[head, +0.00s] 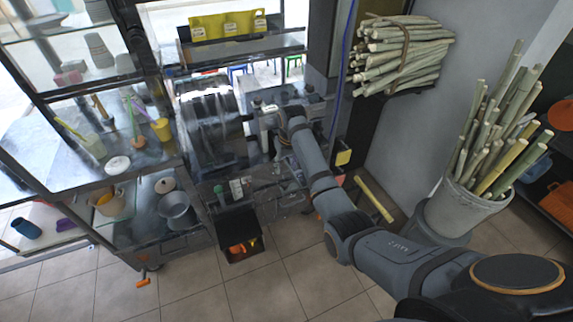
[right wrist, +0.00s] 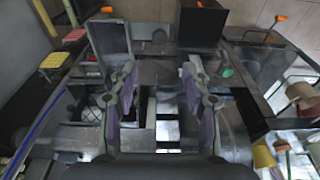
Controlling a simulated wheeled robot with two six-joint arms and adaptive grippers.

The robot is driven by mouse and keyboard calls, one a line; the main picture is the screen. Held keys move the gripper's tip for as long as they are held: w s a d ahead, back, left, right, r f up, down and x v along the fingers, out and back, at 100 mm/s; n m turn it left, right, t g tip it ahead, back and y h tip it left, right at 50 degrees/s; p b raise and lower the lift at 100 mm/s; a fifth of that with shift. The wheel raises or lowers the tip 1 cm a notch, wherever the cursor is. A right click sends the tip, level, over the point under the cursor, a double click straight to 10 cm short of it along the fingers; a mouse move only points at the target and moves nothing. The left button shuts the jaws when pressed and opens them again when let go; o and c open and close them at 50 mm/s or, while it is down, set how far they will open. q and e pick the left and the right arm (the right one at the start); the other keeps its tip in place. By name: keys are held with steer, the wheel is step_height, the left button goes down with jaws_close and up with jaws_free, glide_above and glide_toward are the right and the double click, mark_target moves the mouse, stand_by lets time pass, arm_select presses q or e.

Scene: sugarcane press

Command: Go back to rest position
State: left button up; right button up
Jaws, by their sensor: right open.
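My right arm reaches in from the lower right of the head view. Its gripper (head: 264,118) is over the metal press machine (head: 209,125), close beside its dark drum. In the right wrist view the two fingers of my right gripper (right wrist: 160,85) are spread apart with nothing between them. Metal parts of the machine lie below and beyond the fingers; whether the fingers touch any of them I cannot tell. My left gripper is in neither view.
A bucket (head: 463,209) of upright sugarcane stands at the right, and a tied cane bundle (head: 405,52) is at the upper right. Glass shelves with cups and a metal pot (head: 176,207) are left. A black bin (head: 240,236) is below the machine. Tiled floor (head: 300,285) is clear in front.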

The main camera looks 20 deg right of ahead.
steer(key=shift+r, duration=0.1)
stand_by(0.3)
steer(key=s+d+f+b, duration=0.1)
steer(key=s+f, duration=0.5)
steer(key=f, duration=0.5)
steer(key=s+d+f, duration=0.1)
steer(key=s+f, duration=0.5)
steer(key=f, duration=0.6)
steer(key=s+d+f+b, duration=0.1)
steer(key=s+f, duration=0.5)
steer(key=f, duration=0.5)
steer(key=s+f, duration=0.5)
steer(key=s, duration=0.6)
steer(key=s+d+f+b, duration=0.1)
steer(key=s+f, duration=0.4)
steer(key=s, duration=0.6)
steer(key=s+d+f, duration=0.1)
steer(key=s+f, duration=0.5)
steer(key=s, duration=0.6)
steer(key=shift+d+g+h+b, duration=0.2)
steer(key=shift+g+h+b, duration=0.1)
steer(key=shift+g+h, duration=0.1)
